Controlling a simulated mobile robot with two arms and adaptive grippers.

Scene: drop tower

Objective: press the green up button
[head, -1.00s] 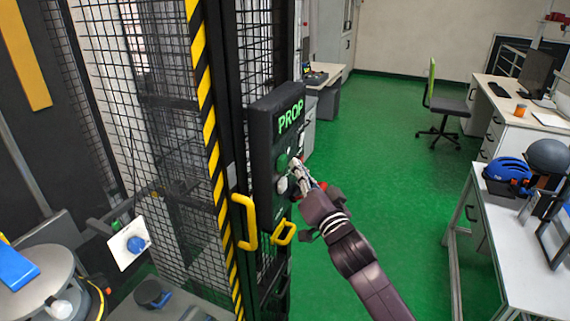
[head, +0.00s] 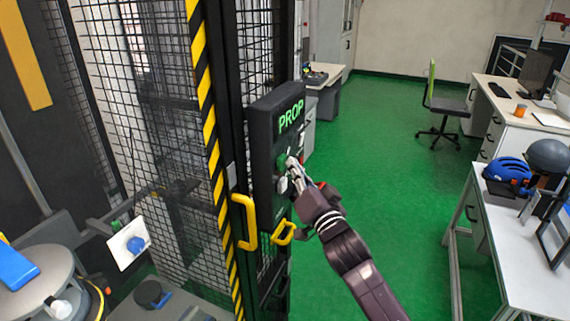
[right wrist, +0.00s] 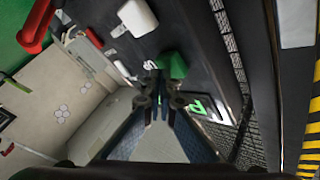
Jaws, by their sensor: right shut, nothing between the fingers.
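The green up button (head: 282,161) sits on the dark control panel (head: 262,140) below the lit green PROP lettering. It also shows in the right wrist view (right wrist: 178,66), just beyond and slightly right of the fingertips. My right gripper (head: 291,164) is shut and empty, with its fingertips right at the green button. In the right wrist view the closed fingertips (right wrist: 158,82) overlap the button's left edge. I cannot tell whether they touch it. A white button (head: 282,185) is below the green one. My left gripper is not in view.
A red control (right wrist: 36,25) stands out from the panel. The yellow handle (head: 245,222) and mesh cage (head: 160,110) are left of the panel. A table with a blue helmet (head: 508,170) stands at the right. The green floor (head: 390,140) between is clear.

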